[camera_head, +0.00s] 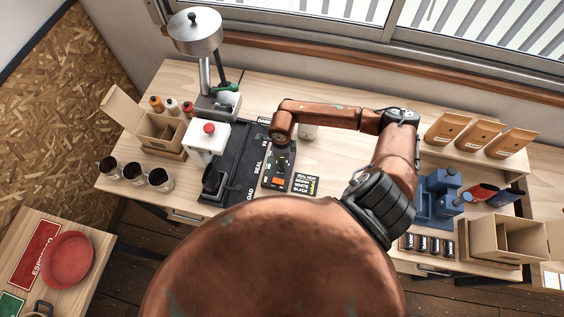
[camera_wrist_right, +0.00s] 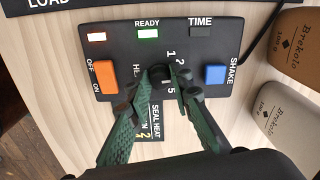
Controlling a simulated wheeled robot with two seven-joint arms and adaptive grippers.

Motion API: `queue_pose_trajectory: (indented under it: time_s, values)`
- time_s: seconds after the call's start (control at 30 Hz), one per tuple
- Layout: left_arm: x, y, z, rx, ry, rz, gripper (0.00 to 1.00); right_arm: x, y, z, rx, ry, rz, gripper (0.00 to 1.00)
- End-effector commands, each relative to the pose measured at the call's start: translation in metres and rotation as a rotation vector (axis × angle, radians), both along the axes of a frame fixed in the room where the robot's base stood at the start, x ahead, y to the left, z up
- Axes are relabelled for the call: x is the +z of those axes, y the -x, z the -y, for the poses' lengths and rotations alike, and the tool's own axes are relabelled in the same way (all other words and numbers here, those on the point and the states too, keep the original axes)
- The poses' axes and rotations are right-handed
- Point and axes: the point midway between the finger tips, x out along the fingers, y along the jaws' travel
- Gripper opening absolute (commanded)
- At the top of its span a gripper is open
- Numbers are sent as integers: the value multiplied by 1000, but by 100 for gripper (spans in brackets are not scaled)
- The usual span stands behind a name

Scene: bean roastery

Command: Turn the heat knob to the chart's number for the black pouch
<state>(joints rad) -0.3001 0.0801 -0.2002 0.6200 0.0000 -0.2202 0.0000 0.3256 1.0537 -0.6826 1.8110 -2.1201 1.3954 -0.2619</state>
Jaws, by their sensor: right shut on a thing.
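In the head view the right gripper (camera_head: 283,155) is over the panel (camera_head: 268,182), small and partly covered by the arm. The seal heat chart (camera_head: 306,184) lies right of the panel; its numbers are too small to read. The fingers partly cover it in the wrist view (camera_wrist_right: 157,112). My left gripper is out of view.
The panel has an orange OFF/ON switch (camera_wrist_right: 105,77), a blue SHAKE button (camera_wrist_right: 215,74) and a lit READY light (camera_wrist_right: 147,34). Two pouches, brown (camera_wrist_right: 299,45) and pale (camera_wrist_right: 288,118), lie close by. A sealing machine (camera_head: 208,137) stands left; a blue device (camera_head: 440,196) stands right.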

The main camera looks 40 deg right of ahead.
Motion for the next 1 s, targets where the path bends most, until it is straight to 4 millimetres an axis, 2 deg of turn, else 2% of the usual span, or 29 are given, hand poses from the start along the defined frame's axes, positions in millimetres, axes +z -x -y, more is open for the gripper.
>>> queue_pose_trajectory:
  time_s: [0.17,0.43,0.47,0.7,1.0]
  values:
    - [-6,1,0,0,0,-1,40,0,-1,1,-86,3,3,0]
    - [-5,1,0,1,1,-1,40,1,-1,1,-94,3,3,0]
    - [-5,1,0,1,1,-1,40,1,-1,1,-94,3,3,21]
    - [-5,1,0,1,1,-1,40,0,-1,1,-93,1,1,38]
    - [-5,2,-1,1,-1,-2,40,2,-1,1,-92,1,1,38]
